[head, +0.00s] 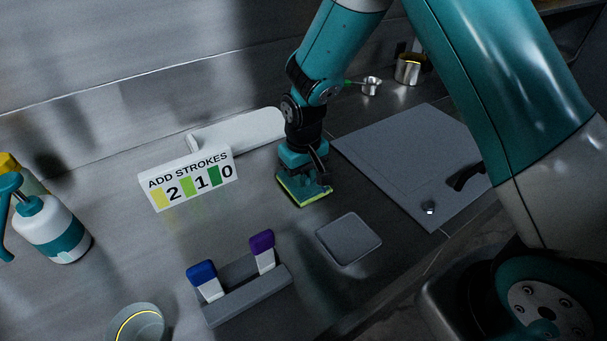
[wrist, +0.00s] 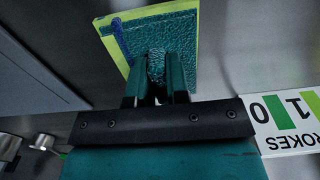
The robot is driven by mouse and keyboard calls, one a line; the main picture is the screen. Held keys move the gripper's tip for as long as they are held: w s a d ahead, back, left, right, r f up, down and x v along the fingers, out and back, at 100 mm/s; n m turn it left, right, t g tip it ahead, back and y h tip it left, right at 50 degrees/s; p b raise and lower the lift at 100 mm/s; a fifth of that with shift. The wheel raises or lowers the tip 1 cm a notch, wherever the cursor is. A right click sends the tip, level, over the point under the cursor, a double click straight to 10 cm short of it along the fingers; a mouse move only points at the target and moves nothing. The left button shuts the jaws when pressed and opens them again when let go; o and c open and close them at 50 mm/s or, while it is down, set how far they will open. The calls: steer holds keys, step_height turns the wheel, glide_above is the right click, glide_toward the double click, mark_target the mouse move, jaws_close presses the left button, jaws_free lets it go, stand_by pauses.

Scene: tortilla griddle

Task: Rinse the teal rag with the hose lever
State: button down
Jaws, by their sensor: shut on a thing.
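The teal rag (head: 303,191) is a square, textured teal pad with a yellow-green edge, at the middle of the counter in the head view. In the wrist view the rag (wrist: 175,35) shows a blue streak near its left side. My gripper (head: 305,174) points down and is shut on a raised middle part of the rag; the two fingers (wrist: 157,88) pinch it in the wrist view. The rag is at or just above the counter; I cannot tell whether it touches. I cannot make out a hose lever for certain.
A grey panel (head: 400,150) with a black handle (head: 467,177) lies right. A small grey square pad (head: 348,239) is in front. A stroke sign (head: 188,181), a marker holder (head: 245,298), a white block (head: 240,130), a spray bottle (head: 55,232) and metal cups (head: 408,69) stand around.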

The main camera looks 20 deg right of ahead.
steer(key=shift+f, duration=0.3)
steer(key=shift+f, duration=0.3)
steer(key=c, duration=1.1)
jaws_free()
